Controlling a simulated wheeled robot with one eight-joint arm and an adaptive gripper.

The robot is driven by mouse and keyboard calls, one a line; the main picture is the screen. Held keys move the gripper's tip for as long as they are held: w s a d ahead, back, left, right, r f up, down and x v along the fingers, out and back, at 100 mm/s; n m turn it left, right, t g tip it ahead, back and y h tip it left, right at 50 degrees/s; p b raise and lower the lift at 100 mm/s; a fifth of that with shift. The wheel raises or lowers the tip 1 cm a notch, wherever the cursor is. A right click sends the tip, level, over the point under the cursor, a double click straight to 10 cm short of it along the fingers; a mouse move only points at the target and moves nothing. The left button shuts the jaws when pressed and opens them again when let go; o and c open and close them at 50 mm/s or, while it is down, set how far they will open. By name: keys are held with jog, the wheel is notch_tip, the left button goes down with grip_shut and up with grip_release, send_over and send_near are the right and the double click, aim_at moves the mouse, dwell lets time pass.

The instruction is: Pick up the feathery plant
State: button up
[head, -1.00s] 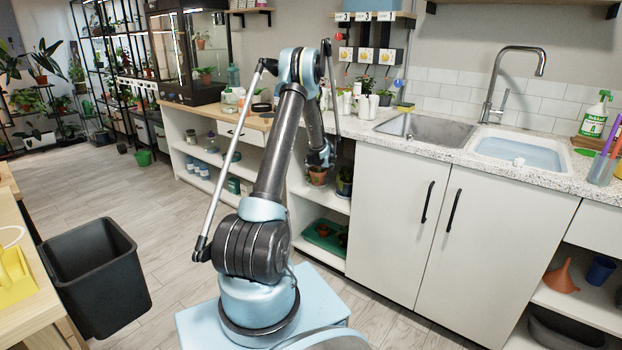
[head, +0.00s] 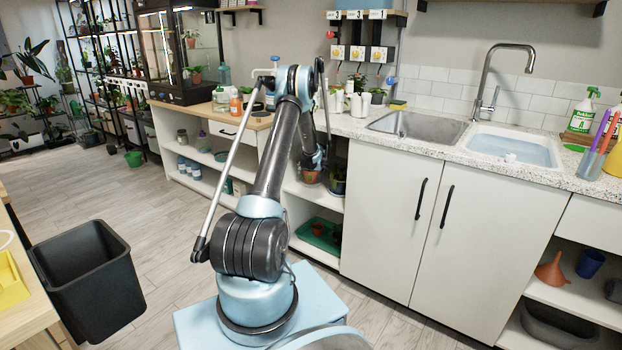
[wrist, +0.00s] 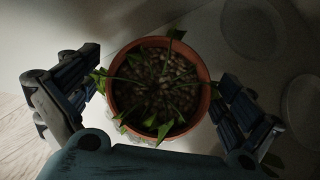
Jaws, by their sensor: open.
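A terracotta pot (wrist: 204,100) with a thin-stemmed green plant (wrist: 155,85) over pebbly soil lies between my fingers in the wrist view. Its leaves are narrow and pointed; I cannot tell if this is the feathery plant. My gripper (wrist: 160,88) is open, one finger on each side of the pot. The right finger is close to the rim; contact cannot be told. In the head view my gripper (head: 313,160) is at the shelf opening under the counter, just above the terracotta pot (head: 311,178), and hides most of the plant.
A dark pot (head: 338,185) stands right of the terracotta pot on the same shelf. A green tray (head: 318,232) is on the shelf below. The counter (head: 345,125) is above, and the white cabinet (head: 385,215) stands right. The floor at left is clear beside a black bin (head: 85,285).

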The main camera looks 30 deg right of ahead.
jog(key=c, duration=1.4)
